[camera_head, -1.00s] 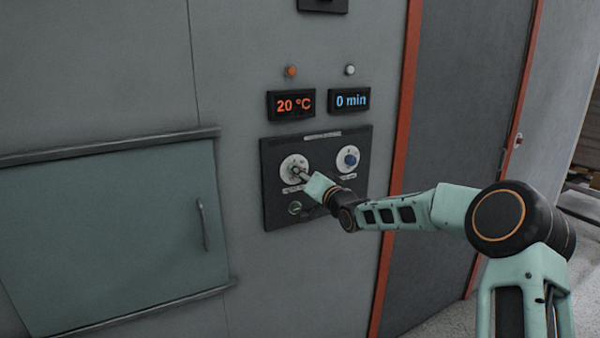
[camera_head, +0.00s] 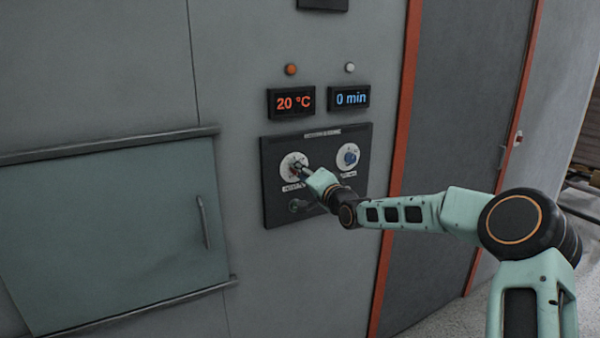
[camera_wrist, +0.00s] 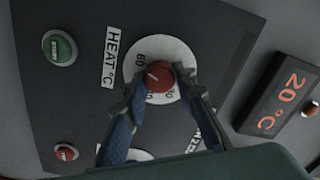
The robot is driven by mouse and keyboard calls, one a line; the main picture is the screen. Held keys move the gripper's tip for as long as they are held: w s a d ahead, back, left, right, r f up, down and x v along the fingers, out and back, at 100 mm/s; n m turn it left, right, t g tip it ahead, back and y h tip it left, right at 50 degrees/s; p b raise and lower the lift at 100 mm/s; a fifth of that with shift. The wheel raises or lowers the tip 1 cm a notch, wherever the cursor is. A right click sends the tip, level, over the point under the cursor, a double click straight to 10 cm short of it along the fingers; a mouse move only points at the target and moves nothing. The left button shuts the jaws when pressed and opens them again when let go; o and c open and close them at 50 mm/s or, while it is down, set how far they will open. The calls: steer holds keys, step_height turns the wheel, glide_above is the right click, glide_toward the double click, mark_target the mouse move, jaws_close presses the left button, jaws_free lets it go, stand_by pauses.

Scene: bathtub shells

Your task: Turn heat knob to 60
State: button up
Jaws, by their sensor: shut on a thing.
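The heat knob (camera_wrist: 159,76) is red and sits on a white dial (camera_wrist: 140,64) marked with numbers, beside a "HEAT °C" label (camera_wrist: 110,58) in the wrist view. My gripper (camera_wrist: 158,84) has its two fingers on either side of the knob, shut on it. In the head view my gripper (camera_head: 302,170) reaches the left dial (camera_head: 290,161) and partly hides it. The temperature display (camera_head: 291,103) reads 20 °C in orange; it also shows in the wrist view (camera_wrist: 289,101).
A blue knob (camera_head: 350,158) on a second dial is to the right, under a display (camera_head: 349,98) reading 0 min. Green (camera_wrist: 60,48) and red (camera_wrist: 66,152) buttons are on the same panel. A teal door (camera_head: 110,230) with a handle is at the left.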

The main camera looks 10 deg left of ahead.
steer(key=shift+f, duration=0.1)
steer(key=o, duration=1.2)
steer(key=shift+c, duration=0.2)
steer(key=v, duration=1.2)
